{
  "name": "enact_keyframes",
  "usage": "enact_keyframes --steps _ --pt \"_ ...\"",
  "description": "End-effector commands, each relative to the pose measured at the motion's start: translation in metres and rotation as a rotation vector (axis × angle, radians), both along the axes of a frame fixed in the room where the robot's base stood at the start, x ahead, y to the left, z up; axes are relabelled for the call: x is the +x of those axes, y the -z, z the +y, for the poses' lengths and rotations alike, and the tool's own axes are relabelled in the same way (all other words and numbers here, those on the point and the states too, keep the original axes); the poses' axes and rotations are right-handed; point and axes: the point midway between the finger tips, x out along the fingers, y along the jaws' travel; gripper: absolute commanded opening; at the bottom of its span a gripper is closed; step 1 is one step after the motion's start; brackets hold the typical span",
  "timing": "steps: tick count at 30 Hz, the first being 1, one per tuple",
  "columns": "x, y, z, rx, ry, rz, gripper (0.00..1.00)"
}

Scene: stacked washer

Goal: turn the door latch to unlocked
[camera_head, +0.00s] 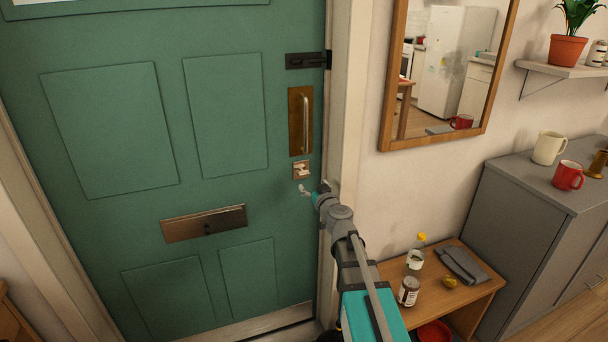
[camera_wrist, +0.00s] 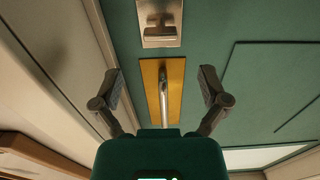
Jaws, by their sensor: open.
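The door latch (camera_head: 301,169) is a small metal plate with a turn piece, on the green door (camera_head: 225,110) near its right edge, below the brass pull handle (camera_head: 301,120). In the wrist view the latch plate (camera_wrist: 158,12) is at the top of the picture, and its turn piece lies roughly crosswise. The handle's brass plate (camera_wrist: 151,82) shows between my fingers there. My gripper (camera_head: 307,190) is just below the latch in the head view. Its two fingers are spread apart and empty in the wrist view (camera_wrist: 160,78). I see no contact with the latch.
A black bolt (camera_head: 306,60) is above the handle and a mail slot (camera_head: 204,223) is lower left. The door frame and wall stand close on the right, with a mirror (camera_head: 385,115). A wooden bench (camera_head: 466,295) with jars is at lower right.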

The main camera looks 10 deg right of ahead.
Motion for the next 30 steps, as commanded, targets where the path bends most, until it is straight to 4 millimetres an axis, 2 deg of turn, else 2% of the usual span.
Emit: enact_keyframes --steps 1,6,15,21,30 --pt "0.012 0.000 0.001 0.000 -0.001 0.000 0.94" --pt "0.038 0.000 0.005 0.000 -0.002 0.000 0.94" --pt "0.072 0.000 0.010 0.000 0.001 0.000 0.94" --pt "0.080 0.000 0.012 0.000 0.001 0.000 0.94" --pt "0.081 0.000 0.012 0.000 0.001 0.000 0.94"
